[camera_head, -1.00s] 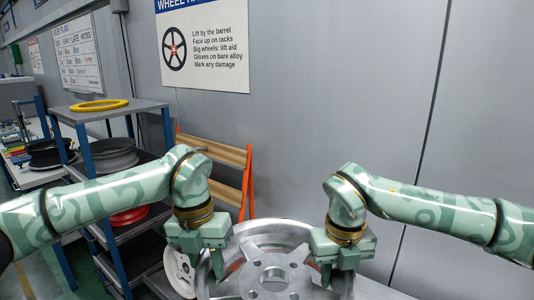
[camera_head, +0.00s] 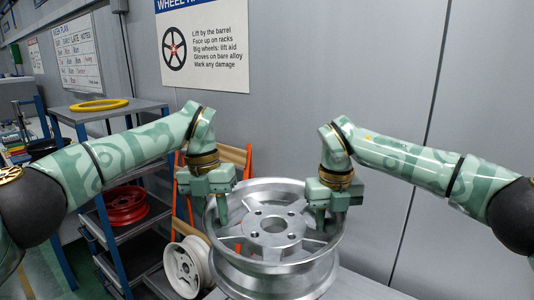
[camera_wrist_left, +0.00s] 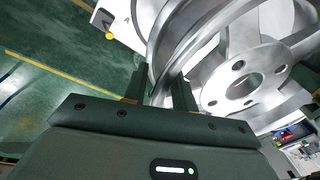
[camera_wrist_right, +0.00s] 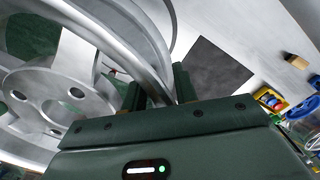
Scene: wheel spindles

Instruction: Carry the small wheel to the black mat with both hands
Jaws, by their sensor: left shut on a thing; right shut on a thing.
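The small wheel (camera_head: 273,250), silver with spokes and a round hub, is face up and level between my two grippers in the head view. My left gripper (camera_head: 212,202) is shut on the left side of its rim. My right gripper (camera_head: 327,206) is shut on the right side of its rim. In the left wrist view, the rim runs between the fingers (camera_wrist_left: 158,92). In the right wrist view, the rim passes between the fingers (camera_wrist_right: 158,92). The black mat (camera_wrist_right: 215,68) lies flat on a light surface in the right wrist view, apart from the wheel. The wheel's underside is hidden.
A white wheel (camera_head: 187,267) leans low at the left, beside a blue-framed rack (camera_head: 100,200) holding a red wheel (camera_head: 126,204) and a yellow ring (camera_head: 99,105). A wooden block (camera_wrist_right: 296,61) and yellow bin (camera_wrist_right: 270,100) lie beyond the mat. A grey wall stands behind.

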